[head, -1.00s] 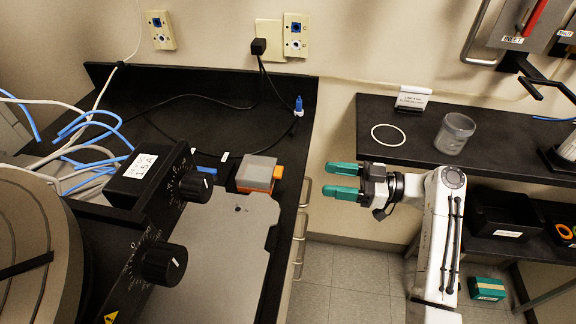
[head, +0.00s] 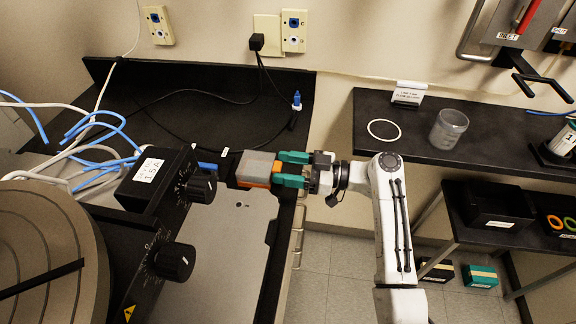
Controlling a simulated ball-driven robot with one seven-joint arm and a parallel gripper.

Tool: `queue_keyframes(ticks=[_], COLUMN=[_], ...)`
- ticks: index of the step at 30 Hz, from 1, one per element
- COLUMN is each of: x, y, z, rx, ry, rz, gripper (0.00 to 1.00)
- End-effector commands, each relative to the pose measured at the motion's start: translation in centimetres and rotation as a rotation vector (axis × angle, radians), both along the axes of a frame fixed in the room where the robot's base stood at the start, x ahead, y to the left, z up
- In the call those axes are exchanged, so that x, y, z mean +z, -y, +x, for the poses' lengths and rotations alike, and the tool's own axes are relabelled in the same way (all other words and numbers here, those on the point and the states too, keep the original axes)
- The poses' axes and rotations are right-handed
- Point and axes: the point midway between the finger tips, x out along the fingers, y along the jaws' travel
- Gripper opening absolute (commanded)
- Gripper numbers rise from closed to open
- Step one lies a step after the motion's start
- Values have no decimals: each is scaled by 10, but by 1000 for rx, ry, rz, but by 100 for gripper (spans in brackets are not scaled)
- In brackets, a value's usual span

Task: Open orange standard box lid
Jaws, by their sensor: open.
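The orange standard box (head: 257,180) has an orange body and a grey lid (head: 254,164). It sits at the far end of the grey metal plate, beside the black knob panel, and its lid looks shut. My gripper (head: 290,170) has two green fingers pointing left at the right side of the box. The fingers are apart and their tips are at or very near the box edge. I cannot tell whether they touch it. The box's right side is partly hidden by the fingers.
The black panel with knobs (head: 173,261) stands left of the grey plate (head: 222,240). Blue and white cables (head: 95,135) lie at the left. A black shelf (head: 415,150) at the right holds a clear jar (head: 448,130) and a white ring (head: 384,129). The black bench behind the box is mostly clear.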

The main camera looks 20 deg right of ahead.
Motion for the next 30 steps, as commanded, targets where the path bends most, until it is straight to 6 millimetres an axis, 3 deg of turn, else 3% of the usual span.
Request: queue_keyframes(ticks=[4,23,30], x=[0,0,0], y=[0,0,0], z=[0,0,0], rx=[0,0,0], ry=[0,0,0], rz=[0,0,0], gripper=[60,0,0])
